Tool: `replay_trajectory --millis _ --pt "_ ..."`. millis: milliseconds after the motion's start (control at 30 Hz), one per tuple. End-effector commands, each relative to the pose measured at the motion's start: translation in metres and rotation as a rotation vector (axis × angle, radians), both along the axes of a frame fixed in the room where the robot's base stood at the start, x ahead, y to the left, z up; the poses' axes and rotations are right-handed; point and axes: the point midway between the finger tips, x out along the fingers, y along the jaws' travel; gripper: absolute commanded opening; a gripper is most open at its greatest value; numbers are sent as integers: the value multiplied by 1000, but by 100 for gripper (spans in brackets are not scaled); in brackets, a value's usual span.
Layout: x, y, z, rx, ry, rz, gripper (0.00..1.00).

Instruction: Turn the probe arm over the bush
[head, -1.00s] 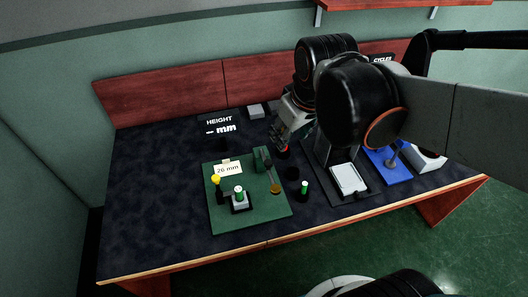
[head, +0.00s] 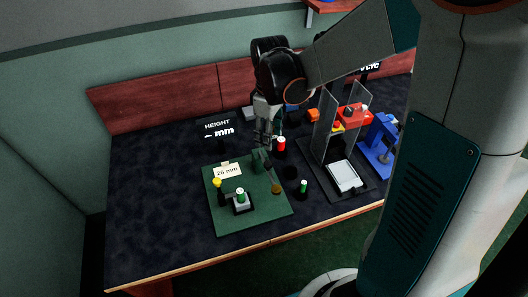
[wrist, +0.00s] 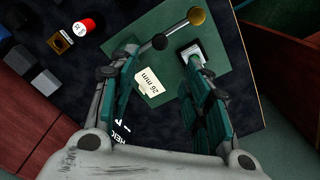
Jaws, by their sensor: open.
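The green board (head: 225,222) carries a 26 mm card (head: 228,171), a yellow-topped post (head: 217,183) and the bush (head: 240,195), a small green cylinder in a pale block. The probe arm (head: 270,174) leaves a dark post and ends in a gold tip (head: 276,188), right of the bush and not over it. My gripper (head: 266,141) is above the post, at the board's back edge. In the wrist view my gripper (wrist: 160,62) is open with nothing between its fingers. The gold tip (wrist: 197,16) and a black ball (wrist: 160,41) show beyond them. The right finger partly hides the bush holder (wrist: 192,52).
A HEIGHT display (head: 216,129) stands behind the board. A red cylinder (head: 281,144) is close right of my gripper. A green-topped black cylinder (head: 304,188), a clear-walled station (head: 328,122) and a blue fixture (head: 379,150) are further right. The table's left side is clear.

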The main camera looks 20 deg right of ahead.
Motion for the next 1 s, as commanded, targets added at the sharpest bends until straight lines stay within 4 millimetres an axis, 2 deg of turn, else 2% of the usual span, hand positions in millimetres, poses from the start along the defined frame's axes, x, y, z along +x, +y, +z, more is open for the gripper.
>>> replay_trajectory --millis 400,600,800,1000 --pt "0 0 -82 0 -1 -2 44" --pt "0 0 -112 0 -1 -2 44" --pt "0 0 -124 0 -1 -2 44" --pt "0 0 -125 0 -1 -2 44"
